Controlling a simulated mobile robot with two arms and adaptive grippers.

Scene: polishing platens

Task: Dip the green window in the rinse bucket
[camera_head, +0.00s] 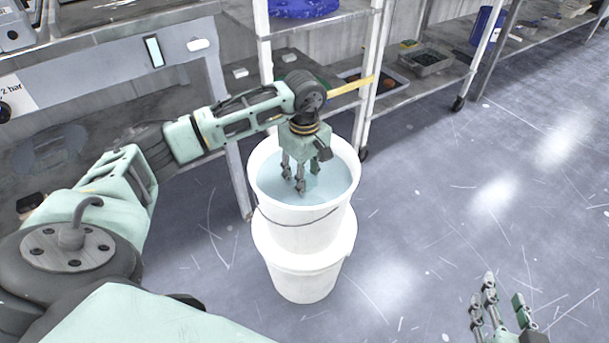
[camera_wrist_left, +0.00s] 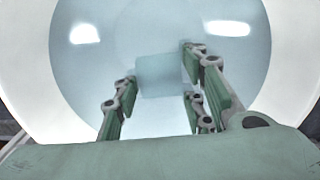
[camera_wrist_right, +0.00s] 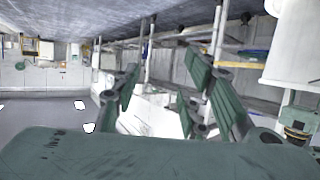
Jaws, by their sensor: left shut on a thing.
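The rinse bucket (camera_head: 256,190) is white, full of pale blue water and stacked on another white bucket (camera_head: 300,285). My left gripper (camera_head: 300,186) points down inside its rim, with fingertips at the water. It is shut on the green window (camera_wrist_left: 160,76), a pale, see-through blue-green square between the fingers in the left wrist view. The window looks to be at or under the water; its exact depth cannot be told. In the head view the window is mostly hidden by the fingers. My right gripper (camera_head: 500,305) is empty and open, low at the right, away from the buckets.
A metal rack (camera_head: 265,60) stands right behind the buckets, with trays (camera_head: 425,62) on its shelves. A grey bench (camera_head: 95,95) is at the left. A blue bin (camera_head: 487,27) stands at the back. The floor (camera_head: 470,200) at the right is clear.

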